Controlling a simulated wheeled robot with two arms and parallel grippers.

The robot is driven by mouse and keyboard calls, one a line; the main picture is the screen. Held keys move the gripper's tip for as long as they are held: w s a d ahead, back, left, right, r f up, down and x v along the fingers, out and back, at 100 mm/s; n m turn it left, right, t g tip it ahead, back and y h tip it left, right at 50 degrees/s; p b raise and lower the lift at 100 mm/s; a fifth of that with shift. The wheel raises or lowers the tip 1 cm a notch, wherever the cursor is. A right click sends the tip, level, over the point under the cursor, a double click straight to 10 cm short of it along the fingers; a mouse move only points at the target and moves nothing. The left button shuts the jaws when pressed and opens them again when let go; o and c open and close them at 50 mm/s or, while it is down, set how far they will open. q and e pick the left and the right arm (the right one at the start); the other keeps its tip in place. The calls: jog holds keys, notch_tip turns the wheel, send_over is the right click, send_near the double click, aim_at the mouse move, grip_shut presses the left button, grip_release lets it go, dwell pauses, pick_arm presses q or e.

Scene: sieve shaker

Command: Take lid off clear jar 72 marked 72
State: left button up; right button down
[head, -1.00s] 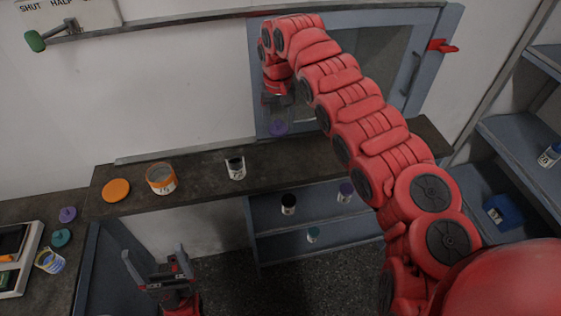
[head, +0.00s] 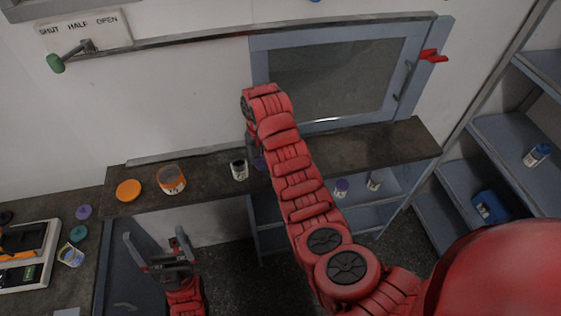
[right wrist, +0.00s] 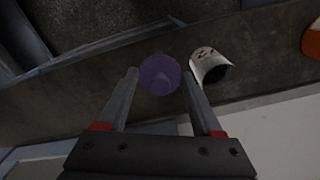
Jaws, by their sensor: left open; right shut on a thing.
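An open clear jar (head: 239,172) with a white label and dark contents stands upright on the dark counter; its number is too small to read surely. It also shows in the right wrist view (right wrist: 207,66), with no lid on it. My right gripper (right wrist: 160,74) is shut on a purple lid (right wrist: 160,75), just beside the jar. In the head view my arm hides that gripper and most of the lid (head: 259,161). I cannot tell whether the lid touches the counter. My left gripper (head: 154,236) is open and empty, low in front of the counter.
The dark counter (head: 330,153) also bears an orange-banded jar (head: 172,182) and a flat orange lid (head: 129,190). Jars stand on a shelf below, including a purple-lidded one (head: 341,188). A side bench at left holds a tray, loose lids and a jar (head: 71,256).

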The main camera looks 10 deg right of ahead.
jog(key=shift+s+d+r+p, duration=0.1)
jog(key=shift+s+d+p, duration=0.15)
jog(key=shift+s+p, duration=0.15)
jog(key=s+d+f+n+p, duration=0.1)
jog(key=s+d+f+p, duration=0.15)
jog(key=s+p, duration=0.6)
jog(key=w+b, duration=0.2)
jog(key=b, duration=0.1)
jog(key=w+d+f+b, duration=0.1)
jog(key=w+b, duration=0.2)
jog(key=b, duration=0.1)
jog(key=w+d+b, duration=0.1)
jog(key=w+b, duration=0.2)
jog(key=b, duration=0.1)
jog(key=shift+w+d+f, duration=0.15)
jog(key=shift+d+f, duration=0.1)
jog(key=w+b, duration=0.3)
jog(key=shift+w+d+r, duration=0.2)
jog(key=shift+d+r, duration=0.05)
jog(key=shift+d, duration=0.1)
jog(key=shift+w+d+b, duration=0.15)
jog(key=shift+w+b, duration=0.6)
jog(key=shift+w, duration=0.05)
notch_tip(320, 180, down, 2)
jog(key=shift+f+p, duration=0.1)
jog(key=shift+p, duration=0.85)
jog(key=shift+f, duration=0.55)
